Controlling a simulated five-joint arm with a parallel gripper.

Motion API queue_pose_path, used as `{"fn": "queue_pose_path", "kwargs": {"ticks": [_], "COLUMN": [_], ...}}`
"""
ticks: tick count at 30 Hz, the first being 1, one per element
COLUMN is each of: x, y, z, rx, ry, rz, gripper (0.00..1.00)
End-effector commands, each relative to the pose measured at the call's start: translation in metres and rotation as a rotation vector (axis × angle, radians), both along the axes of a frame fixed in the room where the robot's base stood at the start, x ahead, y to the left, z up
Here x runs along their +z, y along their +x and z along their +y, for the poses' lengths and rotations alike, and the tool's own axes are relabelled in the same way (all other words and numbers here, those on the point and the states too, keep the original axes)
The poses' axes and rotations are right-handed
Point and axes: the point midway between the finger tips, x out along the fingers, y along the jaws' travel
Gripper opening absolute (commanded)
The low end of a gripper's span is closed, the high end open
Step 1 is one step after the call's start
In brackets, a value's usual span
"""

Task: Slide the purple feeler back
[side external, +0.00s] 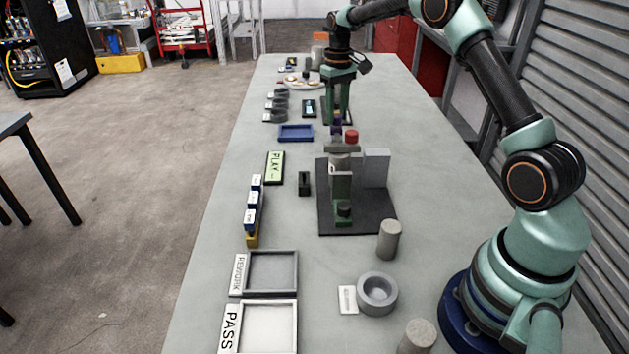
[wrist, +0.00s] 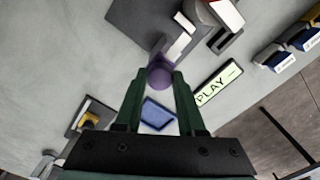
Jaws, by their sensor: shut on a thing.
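The purple feeler (wrist: 160,75) shows between the fingertips of my gripper (wrist: 159,83) in the wrist view. My gripper (side external: 338,112) points down and is shut on the feeler; in the side view the feeler is a small purple spot (side external: 337,119) at the fingertips, mostly hidden. It is at the far side of a grey fixture on a dark base plate (side external: 330,222). The fixture carries a grey upright block (side external: 377,168), a red-topped part (side external: 351,136) and a green-based post (side external: 343,213). Whether the feeler touches the fixture I cannot tell.
A PLAY sign (side external: 275,168), a small dark block (side external: 305,183) and a row of blue-and-white blocks (side external: 254,198) stand left of the fixture. A blue tray (side external: 296,140) lies behind. The REWORK tray (side external: 297,272), PASS tray (side external: 296,328) and grey cylinder (side external: 389,239) are nearer.

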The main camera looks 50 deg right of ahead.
Motion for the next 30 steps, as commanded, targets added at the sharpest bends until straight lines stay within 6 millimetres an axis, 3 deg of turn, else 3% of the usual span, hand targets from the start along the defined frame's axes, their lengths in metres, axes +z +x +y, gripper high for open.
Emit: {"fn": "queue_pose_path", "kwargs": {"ticks": [2,3,4,5,17,30], "x": [0.002,0.002,0.002,0.002,0.007,0.089], "y": [0.004,0.004,0.004,0.004,0.003,0.003], "z": [-0.004,-0.004,-0.004,-0.004,-0.003,-0.003], "rx": [-0.004,-0.005,-0.005,-0.005,-0.003,-0.004], "ry": [-0.008,-0.007,-0.007,-0.007,-0.005,-0.007], "rz": [-0.022,-0.022,-0.022,-0.021,-0.015,-0.019], "gripper": [0.00,0.54,0.65,0.69,0.69,0.69]}}
